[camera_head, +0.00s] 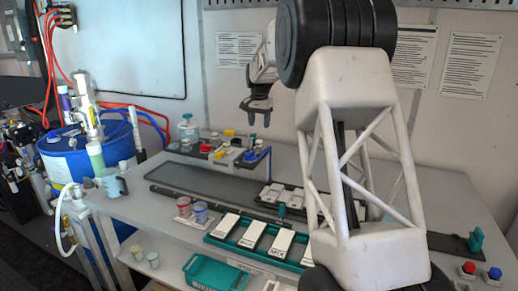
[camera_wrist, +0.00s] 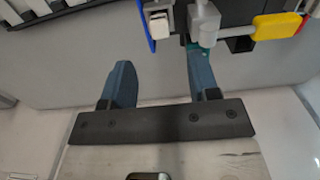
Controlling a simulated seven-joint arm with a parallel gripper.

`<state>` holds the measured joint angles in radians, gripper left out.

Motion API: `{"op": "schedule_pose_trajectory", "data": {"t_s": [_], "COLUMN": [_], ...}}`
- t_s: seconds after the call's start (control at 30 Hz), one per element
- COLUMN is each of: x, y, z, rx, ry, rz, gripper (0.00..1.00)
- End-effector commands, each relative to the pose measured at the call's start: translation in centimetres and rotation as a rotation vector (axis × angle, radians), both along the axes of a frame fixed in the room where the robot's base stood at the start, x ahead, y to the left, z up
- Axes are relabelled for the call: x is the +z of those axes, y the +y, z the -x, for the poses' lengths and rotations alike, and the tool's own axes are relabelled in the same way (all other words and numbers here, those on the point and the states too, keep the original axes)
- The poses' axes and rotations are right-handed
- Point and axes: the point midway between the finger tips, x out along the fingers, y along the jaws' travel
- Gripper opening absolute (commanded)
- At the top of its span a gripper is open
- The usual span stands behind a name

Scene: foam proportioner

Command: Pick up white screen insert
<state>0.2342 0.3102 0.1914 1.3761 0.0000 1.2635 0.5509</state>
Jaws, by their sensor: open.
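Several white slab-like pieces lie in a teal tray (camera_head: 212,240) at the front of the bench; one is the white piece (camera_head: 254,234) in the tray's middle. White frame-like pieces (camera_head: 271,193) sit on the dark strip behind the tray. I cannot tell which of these is the white screen insert. My gripper (camera_head: 258,117) hangs high above the rear of the bench, apart from all of them. In the wrist view my gripper (camera_wrist: 158,68) has its blue fingers spread with nothing between them. White pieces also show at that view's top left (camera_wrist: 38,6). My arm hides part of the bench.
A dark stand with small coloured parts (camera_head: 228,152) is below and left of my gripper. A yellow-and-red handle (camera_wrist: 276,26) is near the right finger in the wrist view. A blue drum (camera_head: 70,160) is at left.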

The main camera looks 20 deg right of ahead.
Motion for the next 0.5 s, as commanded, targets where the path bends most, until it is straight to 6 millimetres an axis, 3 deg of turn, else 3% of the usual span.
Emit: {"op": "schedule_pose_trajectory", "data": {"t_s": [0.23,0.5], "x": [-1.9,-2.2], "y": [0.0,0.0], "z": [0.0,0.0], "rx": [0.0,0.0], "ry": [0.001,0.0], "rz": [0.0,0.0], "gripper": [0.55,0.55]}}
